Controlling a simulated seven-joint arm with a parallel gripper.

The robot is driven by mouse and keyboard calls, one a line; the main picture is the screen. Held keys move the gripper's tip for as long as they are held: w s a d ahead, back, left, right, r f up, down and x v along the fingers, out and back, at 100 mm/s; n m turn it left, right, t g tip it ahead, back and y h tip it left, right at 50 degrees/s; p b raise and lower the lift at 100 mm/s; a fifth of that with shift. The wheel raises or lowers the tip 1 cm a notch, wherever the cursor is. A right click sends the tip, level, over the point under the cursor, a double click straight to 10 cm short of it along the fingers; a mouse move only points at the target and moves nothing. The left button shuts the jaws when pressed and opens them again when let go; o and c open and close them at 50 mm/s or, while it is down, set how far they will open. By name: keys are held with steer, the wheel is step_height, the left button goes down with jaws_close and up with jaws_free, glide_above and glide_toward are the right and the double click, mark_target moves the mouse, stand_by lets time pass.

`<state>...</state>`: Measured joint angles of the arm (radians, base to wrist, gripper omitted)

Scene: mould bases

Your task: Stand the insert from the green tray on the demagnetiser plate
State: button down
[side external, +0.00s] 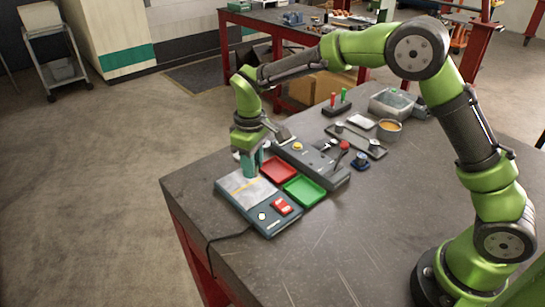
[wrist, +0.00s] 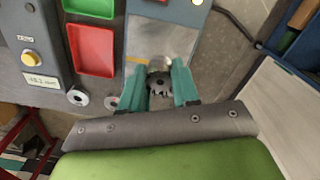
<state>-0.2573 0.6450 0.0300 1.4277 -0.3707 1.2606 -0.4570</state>
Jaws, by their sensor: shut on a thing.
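The insert shows in the wrist view as a dark, toothed, round piece (wrist: 159,83) between the two teal fingers of my gripper (wrist: 161,78). My gripper is shut on it. In the side view my gripper (side external: 250,174) points down at the far part of the demagnetiser's silver plate (side external: 241,189); the insert is not clear there. The plate also shows in the wrist view (wrist: 165,38), beyond the fingertips. I cannot tell whether the insert touches the plate. The green tray (side external: 304,190) looks empty in the side view; only part of it (wrist: 92,6) shows in the wrist view.
A red tray (side external: 279,170) lies between the plate and a grey control box (side external: 318,164) with a yellow button. A red switch (side external: 281,207) sits on the demagnetiser's near end. Two round metal pieces (wrist: 78,98) lie near the gripper. The front right of the table is clear.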

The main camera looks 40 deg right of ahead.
mark_target(254, 192)
steer(key=shift+f, duration=2.8)
steer(key=c, duration=0.8)
jaws_free()
steer(key=shift+o, duration=0.2)
step_height(254, 192, up, 17)
steer(key=shift+f, duration=0.1)
